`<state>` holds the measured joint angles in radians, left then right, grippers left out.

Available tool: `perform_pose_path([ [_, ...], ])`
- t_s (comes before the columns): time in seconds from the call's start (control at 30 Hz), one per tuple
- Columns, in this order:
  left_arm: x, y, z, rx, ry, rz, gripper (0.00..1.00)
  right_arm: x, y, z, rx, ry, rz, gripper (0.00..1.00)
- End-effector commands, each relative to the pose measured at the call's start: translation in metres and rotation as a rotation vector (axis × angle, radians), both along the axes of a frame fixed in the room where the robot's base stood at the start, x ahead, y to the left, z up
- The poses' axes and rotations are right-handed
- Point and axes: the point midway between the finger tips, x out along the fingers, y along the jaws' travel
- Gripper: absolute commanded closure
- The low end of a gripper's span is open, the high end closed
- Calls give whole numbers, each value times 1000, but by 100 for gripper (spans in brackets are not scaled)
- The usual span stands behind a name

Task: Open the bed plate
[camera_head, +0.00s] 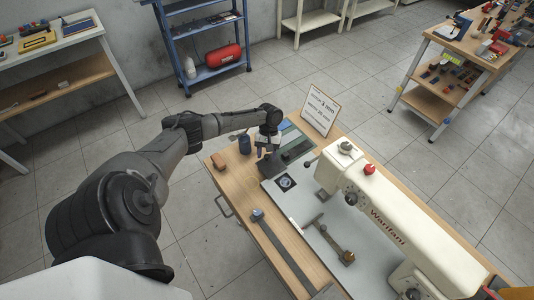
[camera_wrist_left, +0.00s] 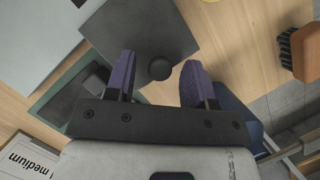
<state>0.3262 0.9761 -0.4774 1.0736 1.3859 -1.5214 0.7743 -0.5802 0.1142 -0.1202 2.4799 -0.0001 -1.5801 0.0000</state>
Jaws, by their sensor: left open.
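The bed plate appears to be the dark grey plate (camera_head: 286,158) at the left end of the sewing machine's pale bed (camera_head: 318,215). In the left wrist view the dark plate (camera_wrist_left: 140,25) carries a round black knob (camera_wrist_left: 160,68) near its corner. My left gripper (camera_head: 265,148) is over this end of the table. Its purple-padded fingers (camera_wrist_left: 159,65) are open, with the knob between their tips in the picture. I cannot tell whether they touch it. The plate looks flat. My right gripper is not in view.
The cream machine arm (camera_head: 400,220) with a red knob (camera_head: 369,169) rises to the right. A long grey tool (camera_head: 283,250) lies in front.

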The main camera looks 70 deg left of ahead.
Motion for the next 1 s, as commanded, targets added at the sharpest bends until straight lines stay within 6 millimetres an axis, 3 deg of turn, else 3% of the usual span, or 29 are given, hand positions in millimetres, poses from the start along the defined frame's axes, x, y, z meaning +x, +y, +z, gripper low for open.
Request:
perform_pose_path([
  [0.17,4,6,17,1,-2,0,51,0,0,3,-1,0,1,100],
  [0.6,22,33,95,1,-4,1,51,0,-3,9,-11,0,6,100],
  [0.8,26,41,116,1,-3,1,51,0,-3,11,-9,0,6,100],
  [1.0,28,44,126,1,0,1,51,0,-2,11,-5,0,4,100],
])
